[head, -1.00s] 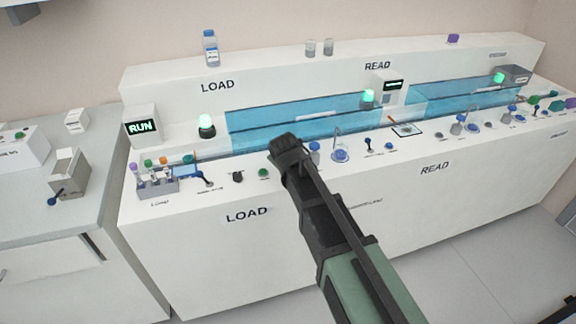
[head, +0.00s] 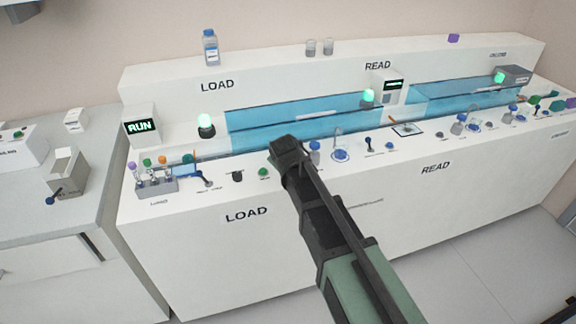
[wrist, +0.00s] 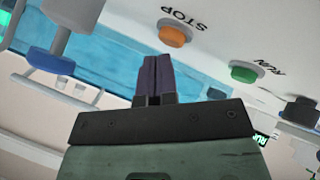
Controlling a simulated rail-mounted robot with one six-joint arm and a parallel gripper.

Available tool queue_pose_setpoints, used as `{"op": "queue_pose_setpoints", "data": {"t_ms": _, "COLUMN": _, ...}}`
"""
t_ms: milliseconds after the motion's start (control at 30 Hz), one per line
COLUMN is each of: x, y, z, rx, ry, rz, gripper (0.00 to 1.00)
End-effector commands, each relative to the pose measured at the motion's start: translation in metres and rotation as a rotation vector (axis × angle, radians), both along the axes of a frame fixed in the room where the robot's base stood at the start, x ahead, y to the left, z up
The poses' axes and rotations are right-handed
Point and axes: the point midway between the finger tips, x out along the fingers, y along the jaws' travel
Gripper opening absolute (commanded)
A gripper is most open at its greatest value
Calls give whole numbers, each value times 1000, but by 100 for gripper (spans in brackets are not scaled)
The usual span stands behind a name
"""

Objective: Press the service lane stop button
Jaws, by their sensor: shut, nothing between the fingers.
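The orange stop button (wrist: 174,33), on a grey base, is labelled STOP in the wrist view. My gripper (wrist: 158,58) is shut and empty. Its dark fingertips appear just below and left of the button in that picture; whether they touch it is not clear, but a small gap shows. In the head view my gripper (head: 288,146) is over the console front near LOAD and hides the stop button. The green button (wrist: 246,72) labelled RUN sits right of the orange one in the wrist view; a green button (head: 264,172) also shows in the head view.
A blue-capped post (wrist: 60,50) stands left of my fingers in the wrist view. A black knob (wrist: 300,110) is at the right. In the head view, a tube rack (head: 157,186) stands at left, and the blue track window (head: 300,125) lies behind my gripper.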

Motion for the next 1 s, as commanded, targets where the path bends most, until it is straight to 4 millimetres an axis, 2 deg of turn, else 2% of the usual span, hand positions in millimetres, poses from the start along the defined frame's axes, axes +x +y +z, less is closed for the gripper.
{"op": "queue_pose_setpoints", "data": {"t_ms": 1000, "x": 0, "y": 0, "z": -10, "rx": 0, "ry": 0, "rz": 0, "gripper": 0}}
